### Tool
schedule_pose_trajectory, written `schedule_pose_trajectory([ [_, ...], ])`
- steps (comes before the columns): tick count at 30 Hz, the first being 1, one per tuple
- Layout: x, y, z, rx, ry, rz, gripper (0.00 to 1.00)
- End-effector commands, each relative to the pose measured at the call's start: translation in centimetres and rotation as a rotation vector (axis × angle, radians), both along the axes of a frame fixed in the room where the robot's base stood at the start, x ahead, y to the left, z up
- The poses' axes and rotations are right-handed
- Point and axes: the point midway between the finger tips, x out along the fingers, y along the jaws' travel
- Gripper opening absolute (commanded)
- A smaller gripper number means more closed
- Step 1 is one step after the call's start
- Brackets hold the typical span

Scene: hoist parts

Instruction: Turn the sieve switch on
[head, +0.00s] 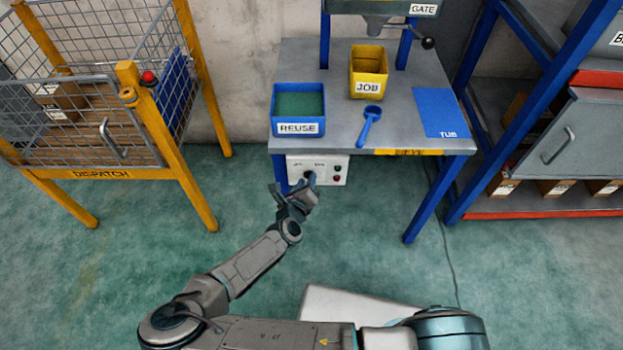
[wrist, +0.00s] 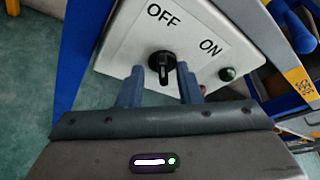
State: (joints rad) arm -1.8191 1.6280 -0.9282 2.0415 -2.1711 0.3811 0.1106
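The sieve switch is a black rotary knob (wrist: 162,66) on a white control box (head: 328,171) under the front edge of the grey table. The wrist view shows OFF and ON labels on the white panel (wrist: 125,42). The knob's long bar lines up roughly with OFF; its exact pointing end is unclear. A dark green lamp (wrist: 227,74) sits beside ON and looks unlit. My gripper (head: 308,183) is in front of the box, partly covering the knob. In the wrist view my gripper's (wrist: 160,72) fingers are apart, one on each side of the knob, with visible gaps.
The grey table (head: 300,60) holds a blue REUSE bin (head: 298,128), a yellow JOB bin (head: 368,88), a blue scoop (head: 367,125) and a blue TUB mat (head: 438,112). A yellow-framed DISPATCH cage (head: 110,172) stands left, a blue-framed shelf (head: 575,205) right.

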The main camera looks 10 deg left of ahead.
Motion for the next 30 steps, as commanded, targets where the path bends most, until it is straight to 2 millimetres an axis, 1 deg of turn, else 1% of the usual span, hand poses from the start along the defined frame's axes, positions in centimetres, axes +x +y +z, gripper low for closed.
schedule_pose_trajectory([
  [8,0.38,-0.52,-0.01,0.001,0.000,-0.011,0.32],
  [11,0.40,-0.57,-0.01,0.001,0.001,-0.012,0.07],
  [12,0.41,-0.57,-0.02,0.001,0.001,-0.012,0.00],
  [23,0.38,-0.50,-0.12,-0.010,-0.003,-0.012,0.00],
  [30,0.32,-0.38,-0.38,-0.083,-0.023,-0.011,0.00],
])
